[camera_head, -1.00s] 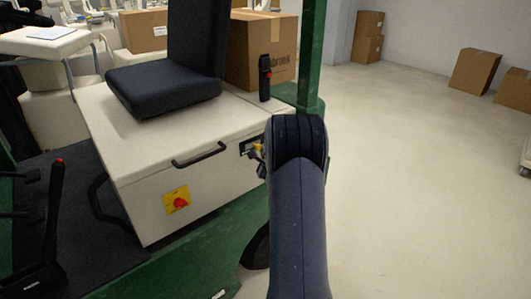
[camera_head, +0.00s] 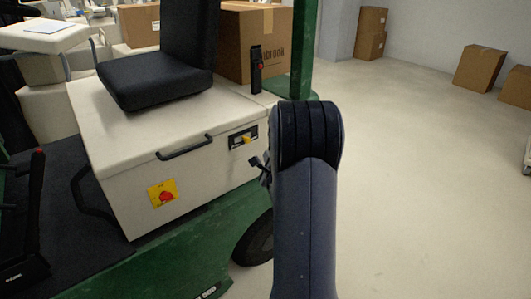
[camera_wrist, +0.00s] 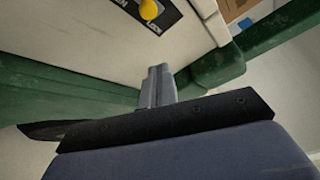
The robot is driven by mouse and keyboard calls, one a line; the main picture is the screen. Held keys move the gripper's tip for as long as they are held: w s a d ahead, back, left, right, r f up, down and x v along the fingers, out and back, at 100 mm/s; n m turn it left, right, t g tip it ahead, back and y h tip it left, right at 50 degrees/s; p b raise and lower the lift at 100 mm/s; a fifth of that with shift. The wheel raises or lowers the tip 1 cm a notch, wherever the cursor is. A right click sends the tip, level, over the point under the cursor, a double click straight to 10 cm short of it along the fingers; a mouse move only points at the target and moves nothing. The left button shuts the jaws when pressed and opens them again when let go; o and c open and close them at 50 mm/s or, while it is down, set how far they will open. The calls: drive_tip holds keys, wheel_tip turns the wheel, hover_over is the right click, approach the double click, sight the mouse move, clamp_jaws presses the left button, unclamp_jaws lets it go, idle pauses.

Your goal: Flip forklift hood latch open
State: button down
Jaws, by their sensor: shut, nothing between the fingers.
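The forklift's cream hood (camera_head: 150,120) has a black latch plate (camera_head: 234,143) with a yellow latch (camera_head: 246,139) on its side face, right of a black bar handle (camera_head: 184,148). The hood is closed. In the wrist view the yellow latch knob (camera_wrist: 150,9) and part of its lettered black plate (camera_wrist: 167,14) show at the top edge. My gripper (camera_head: 257,163) is below and slightly right of the latch, apart from it. Its fingers (camera_wrist: 157,87) are together and empty in the wrist view. My arm hides part of the forklift's right side.
A black seat (camera_head: 160,78) stands on the hood, and a black lever (camera_head: 256,70) stands behind the latch. A red-on-yellow switch (camera_head: 163,193) is on the hood's side. A green post (camera_head: 303,50) rises at the right. The floor (camera_head: 430,180) at right is clear.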

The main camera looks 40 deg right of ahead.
drive_tip(key=shift+v, duration=1)
drive_tip(key=shift+w+d, duration=0.1)
